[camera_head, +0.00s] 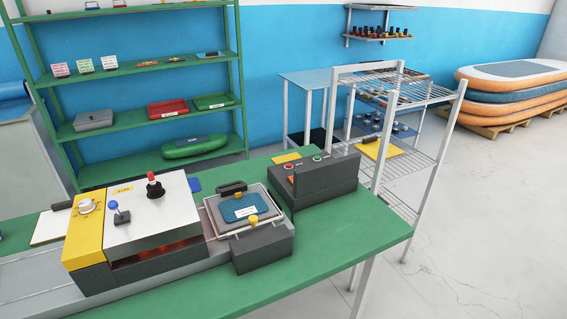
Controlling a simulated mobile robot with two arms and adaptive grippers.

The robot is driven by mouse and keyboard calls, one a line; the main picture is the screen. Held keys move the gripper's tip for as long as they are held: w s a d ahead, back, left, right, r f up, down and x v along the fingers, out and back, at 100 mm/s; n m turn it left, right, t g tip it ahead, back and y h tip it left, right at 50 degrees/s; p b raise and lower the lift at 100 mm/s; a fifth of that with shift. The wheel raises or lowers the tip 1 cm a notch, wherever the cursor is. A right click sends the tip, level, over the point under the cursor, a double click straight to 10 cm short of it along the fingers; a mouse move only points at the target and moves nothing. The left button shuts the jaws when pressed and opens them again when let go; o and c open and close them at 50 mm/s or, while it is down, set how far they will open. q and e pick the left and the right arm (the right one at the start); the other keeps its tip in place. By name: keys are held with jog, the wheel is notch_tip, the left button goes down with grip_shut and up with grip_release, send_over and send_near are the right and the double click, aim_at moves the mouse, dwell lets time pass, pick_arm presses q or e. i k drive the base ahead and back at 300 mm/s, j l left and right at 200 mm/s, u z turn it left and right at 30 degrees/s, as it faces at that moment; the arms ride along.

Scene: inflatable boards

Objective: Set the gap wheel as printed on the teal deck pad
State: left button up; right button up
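The teal deck pad (238,203) lies on a grey piece in a light metal frame, on the green table to the right of the machine. A small white label (246,211) sits on the pad, its print too small to read. A white round dial (87,206) with marks around it is on the machine's yellow panel (83,245); it looks like the gap wheel. I cannot read its setting. Neither of my grippers is in view.
The machine's white top (165,210) bears a blue-knobbed lever (119,214) and a red-and-black knob (154,186). Dark boxes (325,178) stand beside the pad. The green table's (350,240) right front is clear. A wire rack (400,160) stands behind.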

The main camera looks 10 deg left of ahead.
aim_at(86, 207)
jog(key=u, duration=1.25)
